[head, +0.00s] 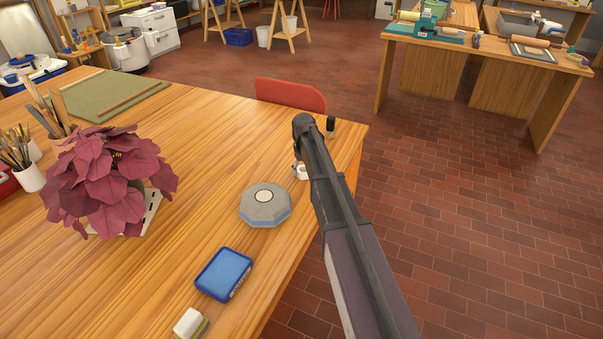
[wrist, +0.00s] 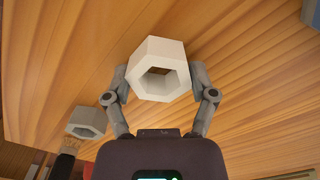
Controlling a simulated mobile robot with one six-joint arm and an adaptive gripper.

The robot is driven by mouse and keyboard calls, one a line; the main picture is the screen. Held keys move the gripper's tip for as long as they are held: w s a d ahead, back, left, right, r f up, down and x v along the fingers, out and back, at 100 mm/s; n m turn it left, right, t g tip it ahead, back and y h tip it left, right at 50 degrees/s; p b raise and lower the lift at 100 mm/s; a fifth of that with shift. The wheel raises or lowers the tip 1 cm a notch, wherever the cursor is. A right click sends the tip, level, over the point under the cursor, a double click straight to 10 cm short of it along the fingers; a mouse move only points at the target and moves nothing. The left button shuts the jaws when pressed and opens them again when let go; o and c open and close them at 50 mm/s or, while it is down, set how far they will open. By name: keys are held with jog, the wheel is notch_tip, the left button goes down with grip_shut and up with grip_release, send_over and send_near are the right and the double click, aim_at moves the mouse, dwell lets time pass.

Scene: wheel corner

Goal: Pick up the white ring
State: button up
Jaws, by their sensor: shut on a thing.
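In the wrist view my gripper (wrist: 160,84) is shut on a white six-sided ring (wrist: 150,52), with one finger against each side. The ring's opening faces the camera, and wood grain of the table shows behind it. I cannot tell whether the ring touches the table. In the head view my arm hides most of the gripper. A small white piece (head: 301,172) shows at the arm's left edge; I cannot tell whether it is the held ring.
A second pale, angular piece (wrist: 86,122) is left of the gripper in the wrist view. On the table (head: 190,270) are a grey octagonal block (head: 263,207), a blue pad (head: 224,273), a red-leaved plant (head: 108,180) and a dark-topped bottle (head: 331,124). A red chair (head: 290,94) stands behind.

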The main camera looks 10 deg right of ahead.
aim_at(303, 169)
jog(key=shift+r, duration=0.15)
notch_tip(303, 169, up, 4)
jog(key=p, duration=0.4)
jog(key=shift+f, duration=0.25)
jog(key=s, duration=0.5)
jog(key=s+d, duration=0.1)
jog(key=s, duration=0.4)
jog(key=s+r+p, duration=0.1)
jog(key=s, duration=0.5)
jog(key=shift+d+r, duration=0.1)
jog(key=shift+d, duration=0.2)
jog(key=shift+w+a+r+n+p, duration=0.2)
jog(key=shift+a+r+n+p, duration=0.15)
jog(key=shift+a+n, duration=0.4)
jog(key=a+r+n+p, duration=0.1)
jog(key=a+n, duration=0.3)
jog(key=n, duration=0.1)
jog(key=w+a+r+n+p, duration=0.1)
jog(key=a+r+n+p, duration=0.1)
jog(key=a+n, duration=0.3)
jog(key=w+a+r+n+p, duration=0.1)
jog(key=a+r+n+p, duration=0.1)
jog(key=a+n, duration=0.2)
jog(key=shift+a+r+n, duration=0.15)
jog(key=shift+a+n, duration=0.2)
jog(key=shift+n, duration=0.3)
jog(key=shift+a+r+n+p, duration=0.2)
jog(key=shift+a+n+p, duration=0.15)
jog(key=shift+a+n, duration=0.4)
jog(key=shift+f, duration=0.15)
